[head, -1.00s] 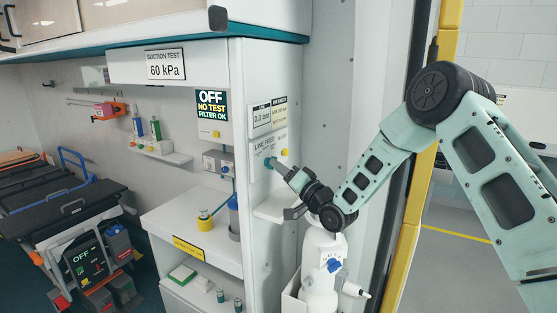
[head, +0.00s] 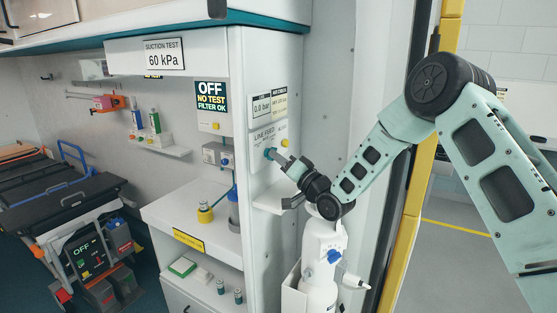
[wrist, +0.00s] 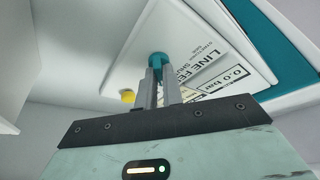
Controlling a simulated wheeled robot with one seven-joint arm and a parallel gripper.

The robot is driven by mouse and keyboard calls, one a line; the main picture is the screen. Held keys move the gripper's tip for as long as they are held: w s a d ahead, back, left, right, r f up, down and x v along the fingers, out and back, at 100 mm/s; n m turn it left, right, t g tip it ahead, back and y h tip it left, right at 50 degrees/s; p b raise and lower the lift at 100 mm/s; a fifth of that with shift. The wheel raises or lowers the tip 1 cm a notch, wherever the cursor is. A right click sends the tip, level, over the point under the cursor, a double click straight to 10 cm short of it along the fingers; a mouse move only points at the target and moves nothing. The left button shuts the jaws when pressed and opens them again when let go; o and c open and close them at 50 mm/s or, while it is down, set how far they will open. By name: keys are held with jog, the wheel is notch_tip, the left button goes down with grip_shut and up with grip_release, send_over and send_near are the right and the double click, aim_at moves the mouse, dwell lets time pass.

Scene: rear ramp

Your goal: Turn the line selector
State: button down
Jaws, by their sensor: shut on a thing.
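The line selector is a teal knob (head: 269,154) on the white panel headed "LINE FEED", on the side wall of the cabinet. In the wrist view the teal knob (wrist: 158,60) sits between the tips of my gripper (wrist: 158,75). In the head view my gripper (head: 276,157) reaches the knob from the right, its fingers shut on it. The fingers hide part of the knob, so I cannot tell which way it points. A gauge plate (head: 262,106) above the panel reads 0.0 bar.
A yellow button (head: 284,143) sits on the panel right of the knob. A small white shelf (head: 270,200) juts out below my gripper. A white cylinder (head: 318,260) stands below my wrist. A yellow post (head: 420,150) stands behind my arm.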

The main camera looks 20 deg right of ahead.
jog(key=shift+w+d+r+n+g+y+b, duration=0.15)
jog(key=shift+n+g+y+b, duration=1.25)
jog(key=shift+n+b, duration=2.7)
jog(key=shift+w+d+f+n+g+y+b, duration=0.15)
jog(key=shift+n+g+y+b, duration=1.25)
jog(key=shift+n+b, duration=2.7)
jog(key=shift+w+d+r+n+g+y+b, duration=0.2)
jog(key=shift+n+g+y+b, duration=1.2)
jog(key=shift+n+b, duration=2.65)
jog(key=shift+n, duration=0.25)
jog(key=c, duration=1.5)
grip_release()
jog(key=shift+c, duration=0.2)
notch_tip(320, 180, up, 10)
jog(key=shift+d+r+p, duration=0.1)
jog(key=shift+p, duration=0.45)
